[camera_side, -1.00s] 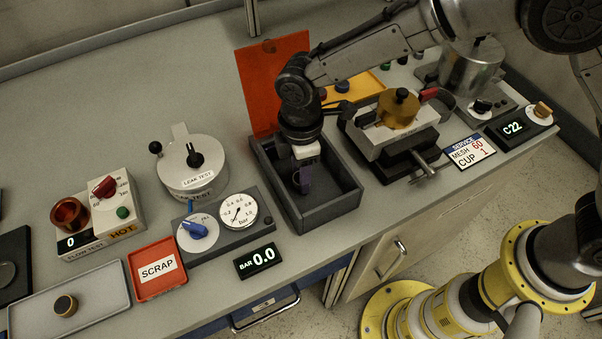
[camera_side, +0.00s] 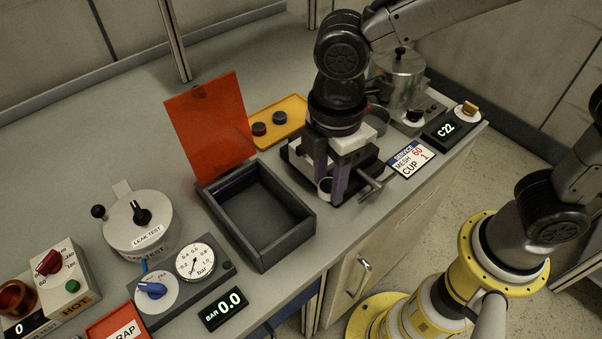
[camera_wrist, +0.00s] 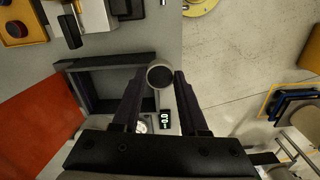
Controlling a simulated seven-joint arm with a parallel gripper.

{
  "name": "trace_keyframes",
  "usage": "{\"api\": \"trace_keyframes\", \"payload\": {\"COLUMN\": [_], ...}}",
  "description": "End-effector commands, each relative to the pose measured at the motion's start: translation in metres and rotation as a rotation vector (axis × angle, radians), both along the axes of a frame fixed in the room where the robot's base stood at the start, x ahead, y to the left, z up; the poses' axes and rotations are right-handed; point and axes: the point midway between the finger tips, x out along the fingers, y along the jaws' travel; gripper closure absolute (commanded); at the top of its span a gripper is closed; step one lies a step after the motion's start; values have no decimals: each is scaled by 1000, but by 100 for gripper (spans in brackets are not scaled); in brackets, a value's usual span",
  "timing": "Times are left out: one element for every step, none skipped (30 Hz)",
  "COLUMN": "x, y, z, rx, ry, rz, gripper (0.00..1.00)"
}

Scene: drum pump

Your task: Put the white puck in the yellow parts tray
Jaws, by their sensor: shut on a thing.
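The white puck (camera_side: 325,185), round with a dark centre, is held between the two fingertips of my gripper (camera_side: 331,190). In the wrist view the puck (camera_wrist: 160,75) sits at the ends of my gripper's fingers (camera_wrist: 160,84), which are shut on it. My gripper is in front of the clamp fixture, to the right of the grey box, and the puck appears to be off the bench. The yellow parts tray (camera_side: 294,107) lies behind and to the left of my gripper, with a red puck (camera_side: 259,129) and a blue puck (camera_side: 280,118) in it. My arm hides its right part.
The open grey box (camera_side: 292,239) with its raised orange lid (camera_side: 210,125) stands left of my gripper. The clamp fixture (camera_side: 370,172) is partly hidden behind my gripper. A metal pot (camera_side: 398,80) stands beyond it. The box looks empty inside.

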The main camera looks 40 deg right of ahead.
Motion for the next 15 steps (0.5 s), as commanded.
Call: {"api": "trace_keyframes", "payload": {"x": [-2,-2,-3,-3,-3,-3,-3,-3,-3,-3,3,10,15,20,28], "y": [-1,-2,-2,-3,-3,-3,-3,-3,-3,-3,-7,-11,-14,-17,-21], "z": [4,7,12,17,22,30,35,41,49,56,53,52,53,53,53], "rx": [1,2,3,3,4,4,3,3,3,4,-1,-1,-1,-1,0], "ry": [-1,-2,-4,-4,-5,-5,-5,-5,-5,-5,0,1,1,0,0], "rz": [0,0,0,0,0,0,0,0,0,0,-5,-7,-7,-7,-8], "gripper": [100,100,100,100,100,100,100,100,100,100,100,100,100,100,100]}}
